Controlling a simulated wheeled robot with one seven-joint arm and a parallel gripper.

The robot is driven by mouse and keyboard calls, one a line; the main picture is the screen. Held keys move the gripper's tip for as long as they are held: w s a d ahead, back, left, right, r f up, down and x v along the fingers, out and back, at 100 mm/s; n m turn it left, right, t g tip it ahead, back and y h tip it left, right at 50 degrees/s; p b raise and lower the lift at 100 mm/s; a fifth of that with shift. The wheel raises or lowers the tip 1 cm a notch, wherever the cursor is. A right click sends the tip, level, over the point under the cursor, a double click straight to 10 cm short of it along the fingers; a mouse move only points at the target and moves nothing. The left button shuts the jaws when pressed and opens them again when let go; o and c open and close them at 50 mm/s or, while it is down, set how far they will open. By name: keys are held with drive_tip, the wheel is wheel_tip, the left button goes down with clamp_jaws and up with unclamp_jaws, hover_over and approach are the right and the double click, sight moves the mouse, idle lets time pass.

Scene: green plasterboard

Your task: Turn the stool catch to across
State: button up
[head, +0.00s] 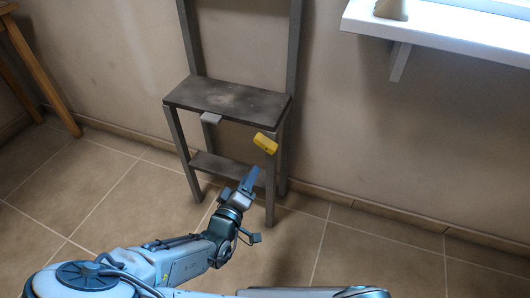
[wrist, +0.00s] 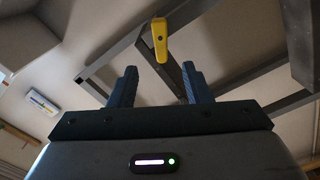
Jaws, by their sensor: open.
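The stool (head: 231,99) is a dark grey step frame with a flat seat and a lower step, standing against the wall. The yellow catch (head: 265,143) is on its front right leg just below the seat, and it lies tilted across the leg in the head view. In the wrist view the catch (wrist: 160,40) shows beyond the fingertips, near the middle. My gripper (head: 250,178) is below and slightly left of the catch, apart from it. In the wrist view its two fingers (wrist: 159,78) are spread with nothing between them.
A small light grey tab (head: 211,118) sticks out under the seat's front edge. The lower step (head: 215,164) is behind my gripper. A white shelf (head: 445,30) on a bracket is at the upper right. A wooden table (head: 45,70) stands at left. The tiled floor at right is clear.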

sight(265, 148)
drive_tip(key=b+x, duration=0.2)
drive_tip(key=x, duration=0.3)
drive_tip(key=b+x, duration=0.2)
drive_tip(key=x, duration=0.4)
drive_tip(key=shift+w+f, duration=0.1)
drive_tip(key=shift+f, duration=0.15)
drive_tip(key=shift+w+d+r, duration=0.15)
drive_tip(key=shift+w+d, duration=0.1)
drive_tip(key=shift+w, duration=0.3)
clamp_jaws()
